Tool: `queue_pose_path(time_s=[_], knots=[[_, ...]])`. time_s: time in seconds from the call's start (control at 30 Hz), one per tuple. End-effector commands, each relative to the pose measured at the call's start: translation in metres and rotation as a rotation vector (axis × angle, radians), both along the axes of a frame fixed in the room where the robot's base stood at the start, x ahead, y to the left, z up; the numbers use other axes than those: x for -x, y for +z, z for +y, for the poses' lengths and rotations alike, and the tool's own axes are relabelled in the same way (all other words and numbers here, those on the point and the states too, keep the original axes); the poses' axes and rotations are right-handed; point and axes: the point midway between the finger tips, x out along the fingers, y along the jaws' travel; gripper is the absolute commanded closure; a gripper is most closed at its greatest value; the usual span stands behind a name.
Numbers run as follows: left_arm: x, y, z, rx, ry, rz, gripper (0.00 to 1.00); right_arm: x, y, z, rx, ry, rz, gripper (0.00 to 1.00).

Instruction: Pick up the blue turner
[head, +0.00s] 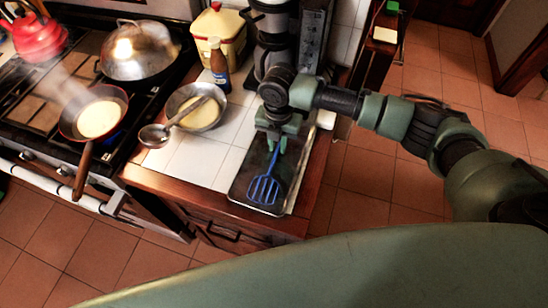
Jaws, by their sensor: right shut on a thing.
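The blue turner (264,187) has a slotted head and lies over a dark tray (243,180) at the right end of the tiled counter. Its head points toward the counter's front edge and its handle runs back up to my right gripper. My right gripper (277,145) comes down from above and is shut on the turner's handle end. I cannot tell whether the turner's head touches the tray. My left gripper is not in view.
A brown bottle (219,68), a yellow-and-red container (216,30) and a dark appliance (271,35) stand behind. A steaming pan (67,122) is on the stove. Floor is clear at right.

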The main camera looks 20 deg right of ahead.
Motion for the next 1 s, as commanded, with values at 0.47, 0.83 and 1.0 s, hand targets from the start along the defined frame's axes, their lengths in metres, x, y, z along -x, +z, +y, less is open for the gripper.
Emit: queue_pose_path(time_s=[0.47, 0.83, 1.0], knots=[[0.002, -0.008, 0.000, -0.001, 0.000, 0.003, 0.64, -0.001, 0.032, 0.000, 0.000, 0.001, -0.005, 1.00], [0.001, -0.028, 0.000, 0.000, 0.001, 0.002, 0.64, -0.002, 0.135, 0.001, -0.002, 0.000, -0.007, 1.00], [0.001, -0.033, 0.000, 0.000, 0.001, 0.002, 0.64, -0.001, 0.172, 0.001, -0.002, 0.000, -0.005, 1.00]])
